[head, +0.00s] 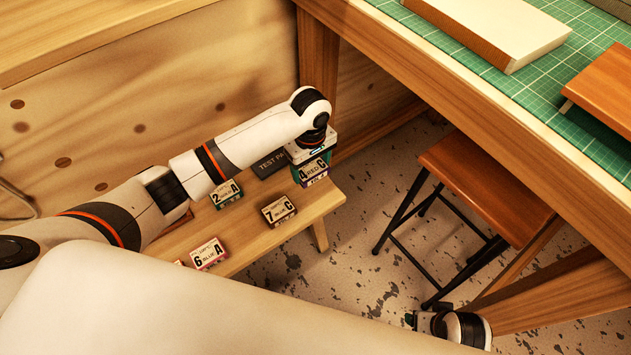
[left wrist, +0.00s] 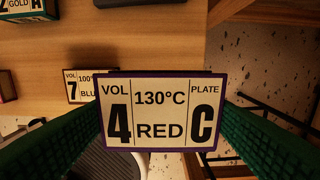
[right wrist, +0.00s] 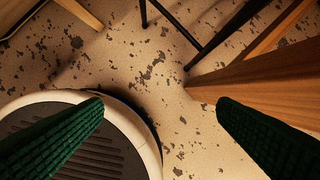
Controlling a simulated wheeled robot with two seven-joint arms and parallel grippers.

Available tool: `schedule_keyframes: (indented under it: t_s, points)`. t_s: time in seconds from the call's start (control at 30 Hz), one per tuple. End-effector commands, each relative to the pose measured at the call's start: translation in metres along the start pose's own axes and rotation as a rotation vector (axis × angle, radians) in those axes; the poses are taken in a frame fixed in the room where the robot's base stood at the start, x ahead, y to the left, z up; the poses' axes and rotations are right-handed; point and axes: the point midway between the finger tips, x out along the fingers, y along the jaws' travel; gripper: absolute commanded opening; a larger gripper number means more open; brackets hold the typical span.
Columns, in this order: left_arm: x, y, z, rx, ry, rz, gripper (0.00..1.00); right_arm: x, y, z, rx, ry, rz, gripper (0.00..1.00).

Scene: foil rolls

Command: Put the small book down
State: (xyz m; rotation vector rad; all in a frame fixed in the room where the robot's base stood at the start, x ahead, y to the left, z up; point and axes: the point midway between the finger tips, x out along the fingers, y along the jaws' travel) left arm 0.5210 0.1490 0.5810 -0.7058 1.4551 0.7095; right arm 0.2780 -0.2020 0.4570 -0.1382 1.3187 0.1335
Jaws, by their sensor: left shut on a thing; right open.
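The small book (head: 314,169), with a white label reading VOL 4, 130°C, RED, PLATE C and a purple edge, is in my left gripper (head: 313,152). In the left wrist view the book (left wrist: 160,122) sits between the two green fingers, label facing the camera. It is at the far right end of the low wooden bench (head: 262,242); I cannot tell whether it touches the wood. My right gripper (right wrist: 160,112) is open and empty over the speckled floor, and in the head view it is mostly hidden at the bottom.
On the bench lie book 7 (head: 279,211), book 2 (head: 226,193), book 6 (head: 208,254) and a dark TEST item (head: 270,163). A stool (head: 480,185) stands right of the bench. A worktable with a green mat (head: 520,90) overhangs at the upper right.

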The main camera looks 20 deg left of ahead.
Motion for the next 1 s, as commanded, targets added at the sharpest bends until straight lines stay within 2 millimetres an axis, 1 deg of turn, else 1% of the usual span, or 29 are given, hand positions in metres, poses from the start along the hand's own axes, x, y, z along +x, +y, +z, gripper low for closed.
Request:
schedule_keyframes:
  t_s: [0.03,0.1,0.3,0.4,0.53,0.7,0.8,0.9,1.0]
  points:
    - [0.01,0.001,0.0,-0.006,0.0,0.002,0.48,-0.005,0.0,0.002,0.001,-0.007,-0.001,0.81]
    - [0.022,0.001,0.0,-0.007,0.0,0.002,0.48,-0.017,-0.001,0.006,0.002,-0.014,-0.002,0.81]
    - [0.051,0.001,0.0,-0.003,-0.001,0.001,0.48,-0.054,-0.003,0.013,0.004,-0.033,-0.006,0.81]
    - [0.057,0.0,0.0,-0.003,-0.001,0.0,0.48,-0.065,-0.003,0.013,0.005,-0.037,-0.007,0.81]
    - [0.064,0.0,0.0,-0.002,0.0,0.0,0.48,-0.074,-0.003,0.014,0.006,-0.041,-0.008,0.81]
    - [0.086,0.001,0.0,-0.002,0.0,0.002,0.48,-0.097,-0.004,0.013,0.007,-0.057,-0.01,0.81]
    - [0.095,0.0,0.0,-0.002,0.0,0.0,0.48,-0.108,-0.004,0.012,0.007,-0.06,-0.011,0.81]
    - [0.097,0.0,0.0,-0.002,0.0,0.0,0.48,-0.113,-0.004,0.011,0.008,-0.06,-0.011,0.81]
    - [0.096,0.0,0.0,-0.001,0.0,-0.001,0.48,-0.113,-0.004,0.011,0.008,-0.06,-0.011,0.81]
